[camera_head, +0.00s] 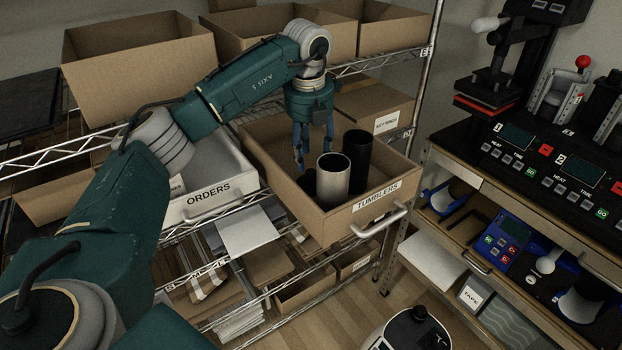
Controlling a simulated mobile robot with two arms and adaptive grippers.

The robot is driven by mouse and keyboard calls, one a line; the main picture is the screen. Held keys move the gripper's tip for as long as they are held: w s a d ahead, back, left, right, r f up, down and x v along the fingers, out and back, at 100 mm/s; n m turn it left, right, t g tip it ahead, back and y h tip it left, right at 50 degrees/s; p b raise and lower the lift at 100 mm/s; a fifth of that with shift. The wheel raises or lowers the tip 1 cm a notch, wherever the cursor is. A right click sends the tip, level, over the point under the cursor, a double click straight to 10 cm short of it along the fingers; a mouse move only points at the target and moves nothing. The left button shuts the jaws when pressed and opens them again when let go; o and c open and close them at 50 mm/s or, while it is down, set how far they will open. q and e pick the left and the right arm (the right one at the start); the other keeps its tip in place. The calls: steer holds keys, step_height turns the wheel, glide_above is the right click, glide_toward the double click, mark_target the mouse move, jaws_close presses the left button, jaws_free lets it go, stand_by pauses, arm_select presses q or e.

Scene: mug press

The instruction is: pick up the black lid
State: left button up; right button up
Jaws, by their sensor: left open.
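The open cardboard drawer labelled TUMBLERS (377,197) holds a white tumbler (333,178) and a taller black tumbler (358,155), both upright. A low dark object (308,183) sits just left of the white tumbler. It may be the black lid, but it is partly hidden and too dark to be sure. My left gripper (314,165) points down over the drawer with its blue fingers apart and nothing between them. Its fingertips are above and near the dark object, behind and left of the white tumbler; contact cannot be made out. My right gripper is out of view.
The ORDERS bin (212,191) stands left of the drawer. Cardboard boxes (138,55) line the shelf above, and a wire-shelf post (405,170) rises at the right. The press bench (540,190) with control panels is farther right. The drawer's front right interior looks clear.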

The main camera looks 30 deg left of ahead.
mark_target(311, 171)
arm_select(q)
step_height(311, 171, down, 4)
steer(key=shift+r+p, duration=0.1)
steer(key=shift+p, duration=0.85)
steer(key=shift+f, duration=0.35)
steer(key=shift+c, duration=0.5)
steer(key=c, duration=0.9)
steer(key=shift+r, duration=0.1)
